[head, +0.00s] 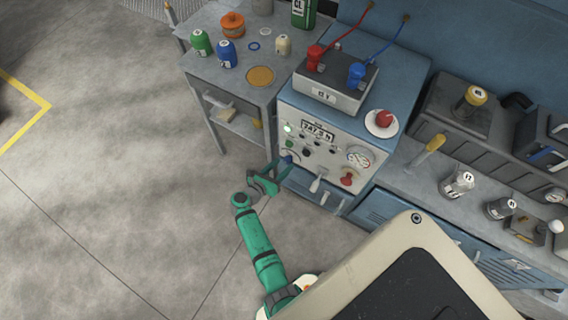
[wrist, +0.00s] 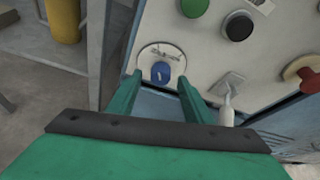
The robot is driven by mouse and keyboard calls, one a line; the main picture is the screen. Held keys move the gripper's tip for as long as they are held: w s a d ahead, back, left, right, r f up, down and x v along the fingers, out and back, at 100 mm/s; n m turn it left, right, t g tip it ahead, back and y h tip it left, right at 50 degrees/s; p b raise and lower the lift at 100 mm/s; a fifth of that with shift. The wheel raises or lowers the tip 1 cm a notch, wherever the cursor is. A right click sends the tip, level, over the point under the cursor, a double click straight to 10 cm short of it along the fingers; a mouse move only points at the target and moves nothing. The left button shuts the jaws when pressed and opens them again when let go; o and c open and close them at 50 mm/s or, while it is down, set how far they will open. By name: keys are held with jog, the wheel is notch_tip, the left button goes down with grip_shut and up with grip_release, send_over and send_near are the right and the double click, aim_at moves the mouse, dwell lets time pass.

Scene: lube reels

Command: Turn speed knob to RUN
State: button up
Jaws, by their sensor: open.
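The speed knob looks to be the small blue knob (wrist: 161,72) on a round white dial at the lower left of the control panel. In the wrist view it sits between and just beyond my two fingertips, and I see no contact. A small mark shows on its face; the dial lettering is too small to read. My gripper (wrist: 157,84) is open and empty in front of the dial. In the head view my gripper (head: 277,172) is at the panel's lower left, and the blue knob (head: 287,159) shows just past it. The control panel (head: 325,150) is pale, with a lit numeric display.
Close to the knob are a green button (wrist: 194,7), a black button (wrist: 238,25) and a pale lever (wrist: 228,95). A red knob (head: 348,179) sits at the panel's lower right. A battery (head: 334,88) with red and blue clamps stands on top. The floor at left is clear.

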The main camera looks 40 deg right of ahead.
jog(key=shift+x, duration=1.05)
jog(key=shift+s, duration=0.1)
jog(key=c, duration=1.1)
jog(key=shift+o, duration=0.2)
jog(key=shift+m, duration=0.3)
jog(key=m+t, duration=0.2)
jog(key=m+t+y, duration=0.1)
jog(key=shift+s+d+m, duration=0.1)
jog(key=shift+s+m, duration=0.15)
jog(key=shift+m, duration=0.15)
jog(key=m+t, duration=0.2)
jog(key=m, duration=0.1)
jog(key=shift+s+f+m, duration=0.1)
jog(key=shift+s+m, duration=0.05)
jog(key=shift+m, duration=0.15)
jog(key=shift+t, duration=0.3)
